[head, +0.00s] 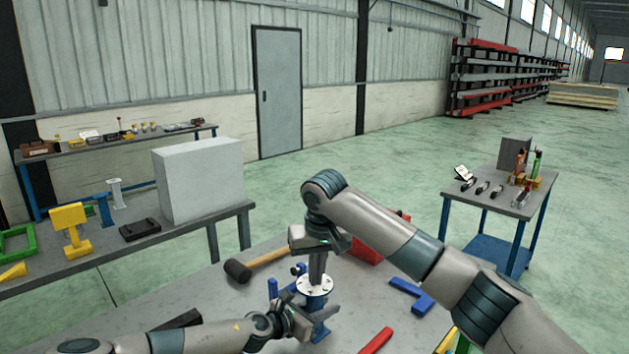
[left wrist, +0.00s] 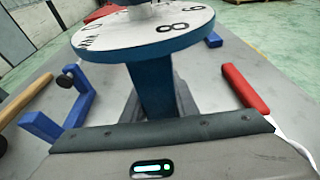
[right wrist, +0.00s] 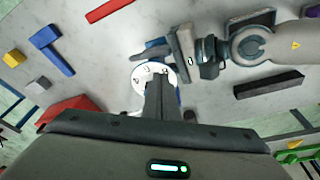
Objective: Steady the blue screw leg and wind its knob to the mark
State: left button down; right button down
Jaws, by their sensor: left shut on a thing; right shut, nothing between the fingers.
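The blue screw leg (head: 318,331) stands upright on the grey bench, with a white numbered dial (head: 306,290) on top. My left gripper (head: 312,312) is shut on the leg's post just below the dial. The left wrist view shows the blue post (left wrist: 152,88) between the two fingers, and the dial (left wrist: 122,38) with figures such as 8 and 9. My right gripper (head: 317,281) points down at the dial's centre, shut and empty. In the right wrist view its fingers cover part of the dial (right wrist: 143,76). The knob and the mark cannot be made out clearly.
A mallet (head: 238,271) lies left of the leg, a blue bracket (head: 408,291) and a red bar (head: 376,341) right of it. A red box (head: 364,250) sits behind my right arm. Another bench (head: 200,228) with a grey box (head: 198,180) stands at the left.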

notch_tip(320, 180, up, 6)
jog(key=shift+f, duration=0.1)
dwell(0.4)
pick_arm(q)
jog(key=c, duration=1.1)
grip_release()
